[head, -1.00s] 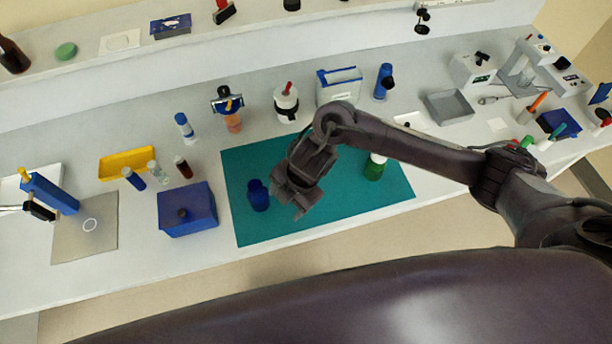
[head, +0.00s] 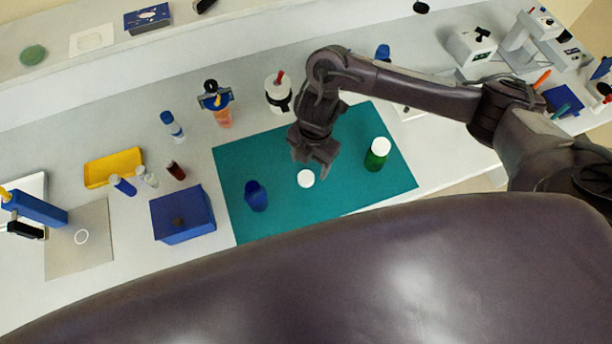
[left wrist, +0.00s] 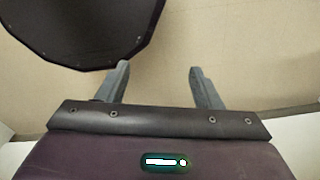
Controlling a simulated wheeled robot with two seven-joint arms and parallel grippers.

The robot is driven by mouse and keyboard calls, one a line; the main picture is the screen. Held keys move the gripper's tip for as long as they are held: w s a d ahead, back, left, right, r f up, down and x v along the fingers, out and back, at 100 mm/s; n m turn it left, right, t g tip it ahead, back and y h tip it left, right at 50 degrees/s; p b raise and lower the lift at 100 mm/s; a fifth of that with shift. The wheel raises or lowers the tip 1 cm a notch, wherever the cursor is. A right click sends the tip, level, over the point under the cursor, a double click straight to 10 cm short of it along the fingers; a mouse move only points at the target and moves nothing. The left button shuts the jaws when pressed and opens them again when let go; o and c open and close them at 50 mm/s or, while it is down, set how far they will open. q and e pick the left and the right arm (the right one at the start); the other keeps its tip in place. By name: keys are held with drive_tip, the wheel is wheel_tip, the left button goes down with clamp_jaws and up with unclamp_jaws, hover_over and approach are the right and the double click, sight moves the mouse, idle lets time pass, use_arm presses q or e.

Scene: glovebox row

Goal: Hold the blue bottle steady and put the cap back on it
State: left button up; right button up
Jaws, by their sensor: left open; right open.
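The blue bottle (head: 256,196) stands without a cap on the left part of the teal mat (head: 240,162). A round white cap (head: 306,178) lies on the mat to the right of the bottle. My right gripper (head: 318,166) is open just above and behind the cap, apart from the bottle; whether it touches the cap cannot be told. A green bottle with a white cap (head: 376,154) stands on the right part of the mat. My left gripper (left wrist: 158,85) shows only in the left wrist view, open and empty, with bare floor beyond it.
A blue box (head: 183,214) stands just left of the mat. A white jar (head: 278,93) stands behind the mat. The mat's front is clear.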

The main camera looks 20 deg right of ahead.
sight(306, 177)
drive_tip(key=shift+a+f, duration=0.1)
drive_tip(key=shift+f, duration=0.65)
drive_tip(key=shift+w+f, duration=0.15)
drive_tip(key=shift+f, duration=0.1)
drive_tip(key=f, duration=0.1)
drive_tip(key=f+b, duration=0.1)
drive_tip(key=f, duration=0.3)
drive_tip(key=shift+w+a, duration=0.1)
drive_tip(key=shift+a, duration=0.15)
use_arm(q)
drive_tip(key=shift+w+f, duration=0.85)
drive_tip(key=shift+d, duration=0.1)
use_arm(e)
drive_tip(key=shift+c, duration=0.4)
drive_tip(key=c, duration=0.9)
